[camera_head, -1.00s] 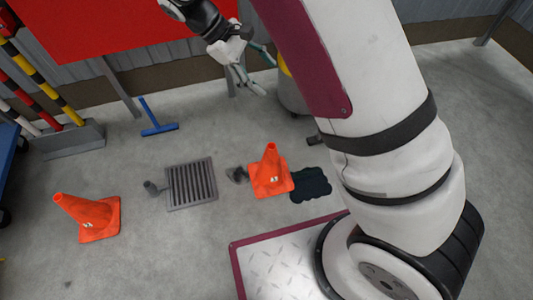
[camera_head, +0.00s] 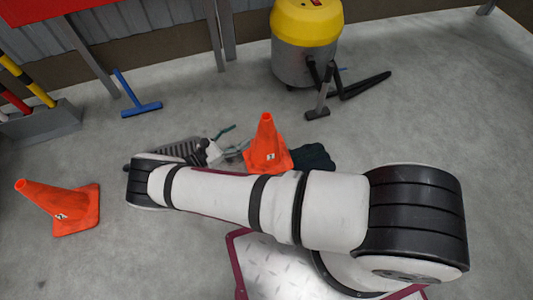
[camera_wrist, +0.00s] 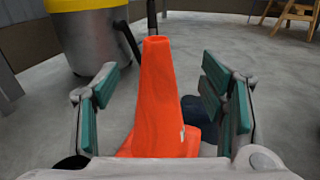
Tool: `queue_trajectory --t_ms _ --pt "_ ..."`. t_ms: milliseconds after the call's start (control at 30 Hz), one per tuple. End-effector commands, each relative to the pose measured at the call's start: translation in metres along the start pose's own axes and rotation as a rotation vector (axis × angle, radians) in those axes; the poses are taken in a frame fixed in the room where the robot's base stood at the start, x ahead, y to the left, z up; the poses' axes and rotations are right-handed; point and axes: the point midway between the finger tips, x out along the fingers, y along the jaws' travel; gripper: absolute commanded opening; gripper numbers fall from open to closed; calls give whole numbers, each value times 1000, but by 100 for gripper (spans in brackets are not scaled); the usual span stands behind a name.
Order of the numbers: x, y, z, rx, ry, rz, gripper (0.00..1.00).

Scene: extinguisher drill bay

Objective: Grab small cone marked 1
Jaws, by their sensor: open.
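Two orange cones stand upright on the floor. The middle cone (camera_head: 266,143) has a small white label whose number I cannot read for certain. The left cone (camera_head: 62,207) also has a small label too small to read. My gripper (camera_head: 238,142) is low, just left of the middle cone, partly hidden by my arm. In the wrist view my gripper (camera_wrist: 160,85) is open, with one green-padded finger on each side of an orange cone (camera_wrist: 160,110). Gaps show between the pads and the cone.
A yellow-topped vacuum (camera_head: 305,45) stands at the back, with a black hose and nozzle on the floor.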

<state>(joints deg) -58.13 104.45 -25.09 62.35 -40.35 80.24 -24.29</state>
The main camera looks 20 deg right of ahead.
Motion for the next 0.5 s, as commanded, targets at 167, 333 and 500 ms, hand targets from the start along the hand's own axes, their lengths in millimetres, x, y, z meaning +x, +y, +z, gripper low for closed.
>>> queue_trajectory --t_ms 167,333,500 --pt "4 -3 -18 -24 -30 40 65" --pt "30 -3 -16 -27 -32 38 65" --pt "62 -2 -16 -26 -30 38 65"
